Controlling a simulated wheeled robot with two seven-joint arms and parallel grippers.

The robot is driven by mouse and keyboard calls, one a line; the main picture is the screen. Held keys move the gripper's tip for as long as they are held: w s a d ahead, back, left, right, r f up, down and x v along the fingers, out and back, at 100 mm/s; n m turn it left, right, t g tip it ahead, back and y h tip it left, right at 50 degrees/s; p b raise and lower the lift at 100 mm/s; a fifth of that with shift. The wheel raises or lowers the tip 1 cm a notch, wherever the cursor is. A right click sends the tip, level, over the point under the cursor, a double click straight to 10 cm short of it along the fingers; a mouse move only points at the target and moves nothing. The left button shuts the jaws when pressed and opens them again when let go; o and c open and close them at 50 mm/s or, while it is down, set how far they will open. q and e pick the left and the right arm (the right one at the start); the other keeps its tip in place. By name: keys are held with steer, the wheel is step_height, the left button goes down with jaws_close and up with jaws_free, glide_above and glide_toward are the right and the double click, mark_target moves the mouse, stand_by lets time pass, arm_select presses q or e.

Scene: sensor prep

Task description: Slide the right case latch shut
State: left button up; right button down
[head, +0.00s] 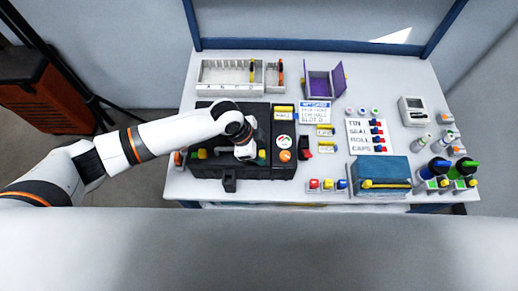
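A black case (208,172) sits at the front left of the white table, with small green and yellow parts showing in it. A dark block (230,182), perhaps a handle or catch, sticks out from the middle of its front. I cannot clearly make out the right latch or whether it is shut. My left gripper (246,153) points down over the right half of the case, and my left arm crosses over its back. The fingers are too small and hidden to show their opening, or whether they touch anything. My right gripper is not in view.
A black panel (284,128) with a round orange part (285,155) adjoins the case on the right. Behind stand a white parts tray (225,88) and a purple open box (322,86). A blue box (380,170) and several bottles are at the right.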

arm_select(q)
jaws_close()
steer(key=shift+a+r+p, duration=0.1)
steer(key=shift+a+p, duration=0.45)
steer(key=shift+a, duration=0.75)
steer(key=shift+o, duration=0.7)
jaws_free()
steer(key=shift+a, duration=0.1)
steer(key=v, duration=1.1)
steer(key=shift+a+r, duration=0.25)
steer(key=shift+r, duration=0.1)
